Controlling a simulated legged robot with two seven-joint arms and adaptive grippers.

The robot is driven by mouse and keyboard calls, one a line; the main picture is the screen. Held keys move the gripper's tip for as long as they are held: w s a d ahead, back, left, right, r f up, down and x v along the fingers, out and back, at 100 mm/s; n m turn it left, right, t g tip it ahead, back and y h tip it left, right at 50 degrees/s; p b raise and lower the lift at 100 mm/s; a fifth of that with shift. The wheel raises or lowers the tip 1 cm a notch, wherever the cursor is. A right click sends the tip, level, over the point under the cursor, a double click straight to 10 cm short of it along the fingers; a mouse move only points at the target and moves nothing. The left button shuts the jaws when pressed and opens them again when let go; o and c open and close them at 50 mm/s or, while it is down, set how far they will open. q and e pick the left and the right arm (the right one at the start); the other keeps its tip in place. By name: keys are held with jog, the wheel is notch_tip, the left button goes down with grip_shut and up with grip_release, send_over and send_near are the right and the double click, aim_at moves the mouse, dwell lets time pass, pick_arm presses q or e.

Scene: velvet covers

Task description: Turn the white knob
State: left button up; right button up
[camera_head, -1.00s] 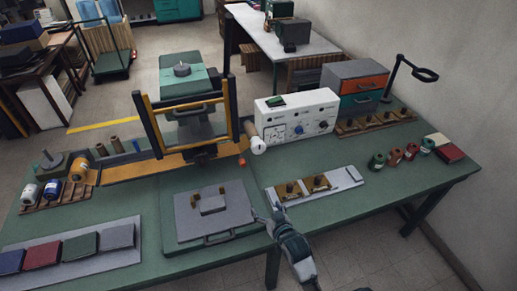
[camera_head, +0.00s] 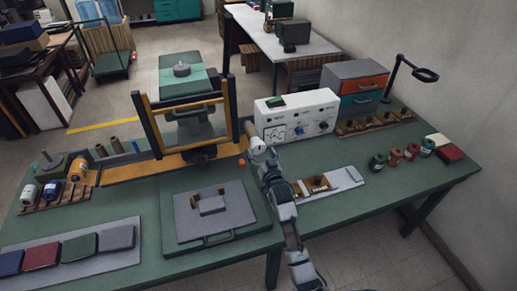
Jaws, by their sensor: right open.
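The white knob (camera_head: 256,144) is a short pale cylinder on the right side of the yellow-and-black frame press (camera_head: 147,124), in front of the white control box. My right arm comes up from the bottom. My right gripper (camera_head: 264,160) is open, just below and slightly to the right of the knob. It overlaps the knob's lower edge in the picture; I cannot tell whether they touch. The fingertips are small and partly hidden against the knob. My left gripper is not in view.
The white control box (camera_head: 297,116) with dials stands behind the knob. A grey plate with a handle (camera_head: 212,214) lies left of my arm. The green tabletop is clear at front right.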

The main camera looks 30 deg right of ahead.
aim_at(254, 138)
jog(key=x, duration=0.2)
jog(key=shift+w+d, duration=0.1)
jog(key=shift+w, duration=0.25)
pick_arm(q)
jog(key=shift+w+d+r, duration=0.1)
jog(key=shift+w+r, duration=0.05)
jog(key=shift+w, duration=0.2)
pick_arm(e)
jog(key=c, duration=1.2)
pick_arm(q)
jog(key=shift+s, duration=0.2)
pick_arm(e)
jog(key=shift+o, duration=0.2)
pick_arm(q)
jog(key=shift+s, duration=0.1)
